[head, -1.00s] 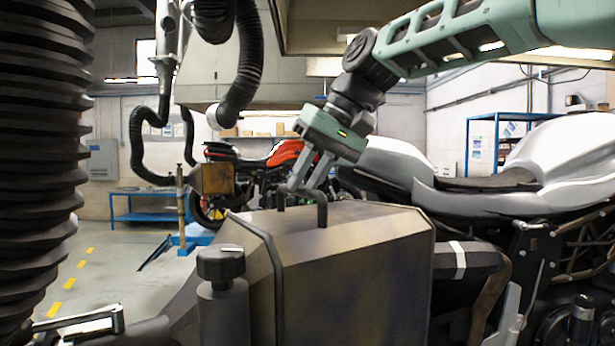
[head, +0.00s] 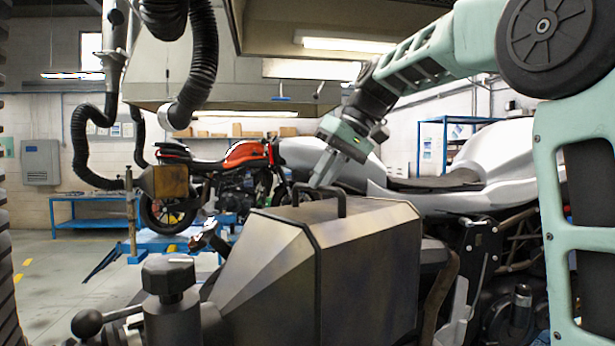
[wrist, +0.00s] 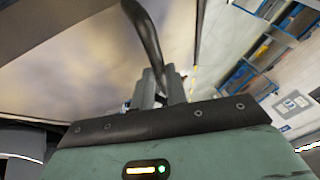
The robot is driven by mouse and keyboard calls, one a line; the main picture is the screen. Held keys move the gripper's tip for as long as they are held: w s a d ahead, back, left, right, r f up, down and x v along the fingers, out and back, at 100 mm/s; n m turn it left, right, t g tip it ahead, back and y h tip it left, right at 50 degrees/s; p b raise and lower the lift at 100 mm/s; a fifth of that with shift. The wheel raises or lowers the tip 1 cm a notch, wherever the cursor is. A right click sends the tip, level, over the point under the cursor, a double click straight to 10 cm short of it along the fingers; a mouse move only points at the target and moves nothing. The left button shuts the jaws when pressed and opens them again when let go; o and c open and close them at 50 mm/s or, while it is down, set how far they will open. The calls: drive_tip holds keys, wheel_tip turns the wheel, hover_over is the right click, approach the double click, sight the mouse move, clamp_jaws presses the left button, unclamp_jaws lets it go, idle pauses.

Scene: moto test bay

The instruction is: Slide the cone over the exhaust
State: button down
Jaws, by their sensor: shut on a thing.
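The cone (head: 365,255) is a large, boxy, brownish metal hood with sloping faces and a dark handle on top, in front of the silver motorcycle. My gripper (head: 322,183) is shut on that handle. In the wrist view, my gripper's fingers (wrist: 160,92) close around the dark bar of the handle, with the cone's metal face (wrist: 85,65) behind. The exhaust (head: 432,256) shows only as a short dark part at the cone's right edge. The rest of it is hidden by the cone, so how deep it sits inside cannot be seen.
The silver motorcycle (head: 465,195) stands right of the cone. A black knob (head: 168,275) and lever stand in the left foreground. A red motorcycle (head: 250,155), a brown box on a post (head: 166,181) and hanging black hoses (head: 195,70) are further back. Floor at left is open.

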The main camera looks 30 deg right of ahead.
drive_tip(key=shift+d+r, duration=0.1)
drive_tip(key=shift+d, duration=0.1)
drive_tip(key=c, duration=1.4)
unclamp_jaws()
drive_tip(key=shift+d, duration=0.15)
drive_tip(key=v, duration=1.7)
drive_tip(key=shift+s, duration=0.3)
drive_tip(key=shift+r, duration=0.15)
